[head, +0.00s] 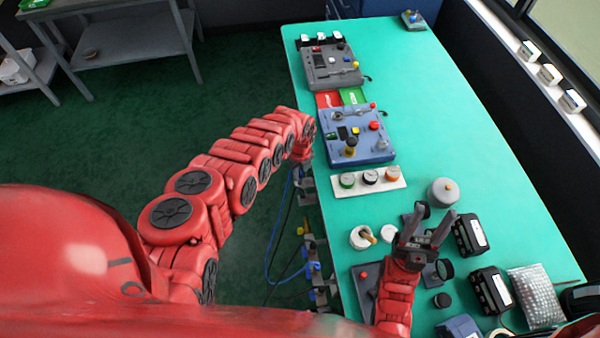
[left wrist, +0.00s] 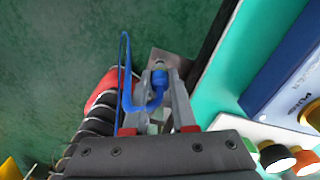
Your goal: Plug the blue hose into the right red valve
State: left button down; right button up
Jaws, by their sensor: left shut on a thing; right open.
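The blue hose (head: 268,255) hangs in a loop beside the table's left edge in the head view. In the left wrist view its blue end (left wrist: 158,88) sits between the fingers of my left gripper (left wrist: 160,80), which is shut on it. A grey metal plate (left wrist: 178,62) lies just beyond the fingertips; I cannot tell whether the hose end touches anything there. In the head view the left wrist mostly hides this spot. No red valve can be made out clearly in either view. My right gripper (head: 428,229) is open and empty above the table's near part.
The green table (head: 460,140) holds a blue panel box (head: 358,136), a grey panel box (head: 331,66), a strip of three buttons (head: 369,181) and a grey round weight (head: 443,191). Several fittings (head: 309,240) line the table's left side. Dark boxes stand at right.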

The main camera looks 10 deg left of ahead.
pick_arm(q)
jog(key=shift+r+p, duration=1.45)
jog(key=shift+r, duration=0.55)
jog(key=shift+s+f, duration=0.1)
